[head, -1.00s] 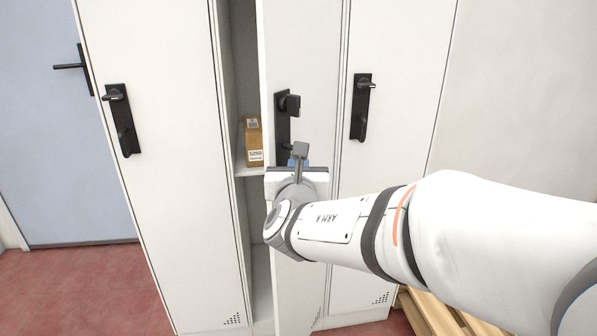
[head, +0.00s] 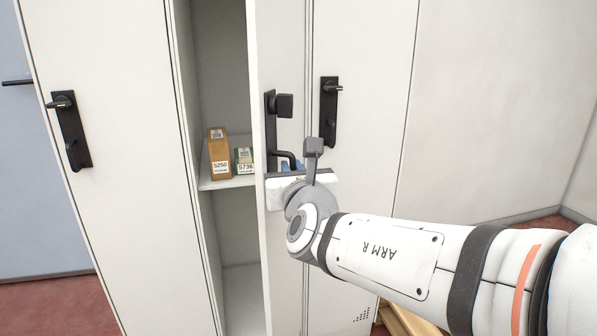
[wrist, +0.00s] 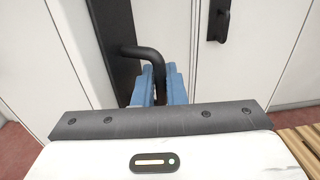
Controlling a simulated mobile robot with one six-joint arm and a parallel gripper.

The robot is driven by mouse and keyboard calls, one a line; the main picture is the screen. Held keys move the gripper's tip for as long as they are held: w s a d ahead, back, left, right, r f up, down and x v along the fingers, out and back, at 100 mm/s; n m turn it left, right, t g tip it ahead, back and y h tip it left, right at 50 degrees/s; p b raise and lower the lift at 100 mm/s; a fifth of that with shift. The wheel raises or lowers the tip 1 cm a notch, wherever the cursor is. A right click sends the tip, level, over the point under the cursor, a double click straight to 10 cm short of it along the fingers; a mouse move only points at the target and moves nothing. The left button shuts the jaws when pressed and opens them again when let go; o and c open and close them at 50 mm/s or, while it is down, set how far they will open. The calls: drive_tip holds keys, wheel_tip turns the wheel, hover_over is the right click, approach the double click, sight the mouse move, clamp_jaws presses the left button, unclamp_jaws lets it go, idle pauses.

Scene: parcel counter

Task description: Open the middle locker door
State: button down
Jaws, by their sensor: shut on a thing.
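The middle locker door (head: 261,235) stands ajar, swung out from its frame, with its open edge toward me. It carries a black lock plate (head: 270,125) with a knob (head: 284,105) and a curved black pull handle (head: 284,155). My gripper (head: 290,165) is at this handle. In the wrist view its blue fingers (wrist: 158,88) are shut on the handle (wrist: 146,53), which runs down between them. In the head view the gripper body hides part of the handle and the lower door.
Inside the open locker, a brown box (head: 219,153) and a smaller green box (head: 244,160) stand on a shelf (head: 228,184). Shut doors with black handles flank it at left (head: 71,130) and right (head: 329,112). Wooden slats (head: 405,322) lie low at the right.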

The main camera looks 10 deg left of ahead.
drive_tip(key=shift+r, duration=0.15)
drive_tip(key=c, duration=1.6)
unclamp_jaws()
drive_tip(key=p+v, duration=0.2)
drive_tip(key=v, duration=0.5)
drive_tip(key=shift+s, duration=0.35)
